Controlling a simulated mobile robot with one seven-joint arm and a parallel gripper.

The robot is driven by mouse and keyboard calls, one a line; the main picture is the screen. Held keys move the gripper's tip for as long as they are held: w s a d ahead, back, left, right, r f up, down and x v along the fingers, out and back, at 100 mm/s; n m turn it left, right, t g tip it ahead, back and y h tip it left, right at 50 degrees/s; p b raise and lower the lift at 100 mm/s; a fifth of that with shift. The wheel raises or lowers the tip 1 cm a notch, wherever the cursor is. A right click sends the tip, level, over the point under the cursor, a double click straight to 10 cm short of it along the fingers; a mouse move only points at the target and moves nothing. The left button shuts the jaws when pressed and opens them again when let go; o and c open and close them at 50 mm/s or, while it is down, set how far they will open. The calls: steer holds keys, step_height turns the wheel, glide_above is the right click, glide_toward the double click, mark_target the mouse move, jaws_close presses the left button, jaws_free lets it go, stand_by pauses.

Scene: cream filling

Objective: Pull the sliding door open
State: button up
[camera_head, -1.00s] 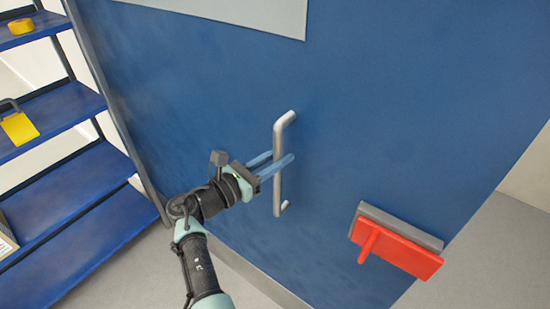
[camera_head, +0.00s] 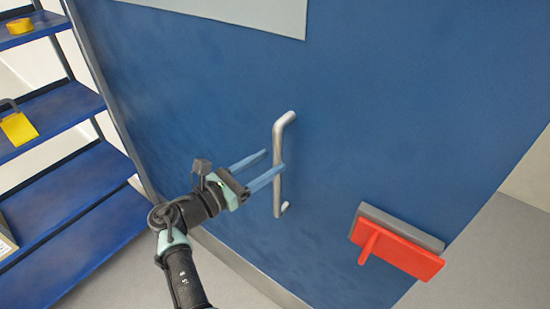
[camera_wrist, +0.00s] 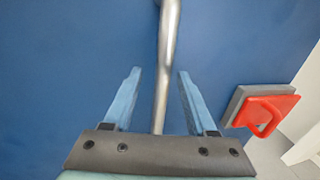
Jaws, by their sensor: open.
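The blue sliding door (camera_head: 400,100) fills most of the head view. Its silver vertical bar handle (camera_head: 278,190) stands out from the door, fixed at top and bottom. My gripper (camera_head: 273,160) is open, with its two blue fingers pointing at the handle at about mid-height. In the wrist view, the handle (camera_wrist: 166,60) runs upright between the fingers of my gripper (camera_wrist: 156,72), apart from both. Nothing is held. How far the fingertips reach past the bar is hard to tell.
A red-and-grey block with a grip (camera_head: 397,245) is at the door's lower right; it also shows in the wrist view (camera_wrist: 262,110). A blue shelf unit (camera_head: 75,195) stands at the left, holding yellow items. A light grey panel (camera_head: 240,12) is on the door above.

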steer(key=b+v, duration=0.1)
steer(key=v, duration=0.8)
steer(key=shift+s+a, duration=0.25)
steer(key=w+d+r+m+t+y, duration=0.1)
steer(key=w+r+m+y, duration=0.2)
steer(key=r+m, duration=0.2)
steer(key=w+d+r+m+y, duration=0.1)
steer(key=w+r+m+y, duration=0.15)
steer(key=r+m, duration=0.25)
steer(key=s+d+r+m+t+y, duration=0.2)
steer(key=r+m+t, duration=0.15)
steer(key=r, duration=0.55)
steer(key=s+d+r+m+t+y, duration=0.1)
steer(key=d+r+m+t+y, duration=0.15)
steer(key=r+m, duration=0.4)
steer(key=s+d+r+m+t+y, duration=0.1)
steer(key=s+d+r+m+t, duration=0.1)
steer(key=s+r, duration=0.7)
steer(key=s+d+r+m+t+y, duration=0.1)
steer(key=s+d+r+m+t, duration=0.1)
steer(key=s+r+m+t, duration=0.3)
steer(key=s+r, duration=0.4)
steer(key=r, duration=0.2)
steer(key=shift+d+t+y, duration=0.3)
steer(key=shift+d+y, duration=0.05)
steer(key=shift+y, duration=0.05)
